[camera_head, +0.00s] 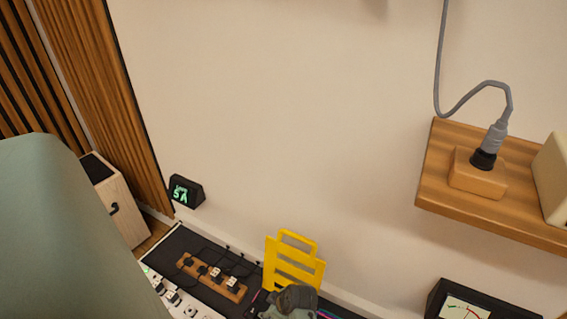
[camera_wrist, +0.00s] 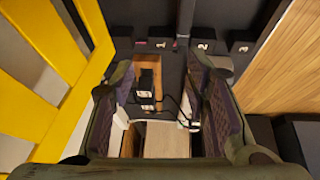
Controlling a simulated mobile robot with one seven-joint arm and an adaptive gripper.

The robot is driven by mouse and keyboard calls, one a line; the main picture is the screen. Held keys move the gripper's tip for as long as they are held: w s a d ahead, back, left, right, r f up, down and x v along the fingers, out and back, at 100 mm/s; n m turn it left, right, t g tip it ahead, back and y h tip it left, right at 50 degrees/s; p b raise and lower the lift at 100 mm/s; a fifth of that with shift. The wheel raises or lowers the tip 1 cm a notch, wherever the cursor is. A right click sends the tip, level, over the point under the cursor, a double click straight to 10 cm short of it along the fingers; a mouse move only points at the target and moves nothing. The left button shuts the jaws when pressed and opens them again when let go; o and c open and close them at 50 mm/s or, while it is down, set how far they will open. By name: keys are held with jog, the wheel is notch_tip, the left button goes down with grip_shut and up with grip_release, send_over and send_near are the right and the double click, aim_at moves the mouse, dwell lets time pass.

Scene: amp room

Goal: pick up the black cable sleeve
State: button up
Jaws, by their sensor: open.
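I cannot tell for sure which thing is the black cable sleeve. A short black collar (camera_head: 483,160) sits at the lower end of a grey cable plug (camera_head: 495,137), on a small wooden block (camera_head: 477,178) on the right-hand shelf. My gripper (camera_head: 290,302) is low in the head view, beside a yellow slatted rack (camera_head: 295,262) and well below and left of that collar. In the wrist view my gripper (camera_wrist: 162,88) is open, with dark padded fingers left and right and nothing held between them. The collar does not show in the wrist view.
A wooden strip with black plugs (camera_head: 212,276) lies on the dark bench top. The yellow rack (camera_wrist: 55,70) stands close on the left in the wrist view. Numbered black blocks (camera_wrist: 203,46) line the top. A wooden shelf (camera_head: 430,185) juts from the wall, which is otherwise mostly clear.

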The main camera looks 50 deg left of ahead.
jog(key=shift+g+h, duration=0.3)
jog(key=shift+h, duration=0.2)
jog(key=f, duration=0.2)
jog(key=s+d+f, duration=0.1)
jog(key=f, duration=0.2)
jog(key=s+f, duration=0.1)
jog(key=f, duration=0.1)
jog(key=shift+d+f, duration=0.2)
jog(key=shift+d, duration=0.05)
jog(key=shift+s+x, duration=0.2)
jog(key=shift+x, duration=2.65)
jog(key=shift+d, duration=0.15)
jog(key=shift+c, duration=0.6)
grip_shut()
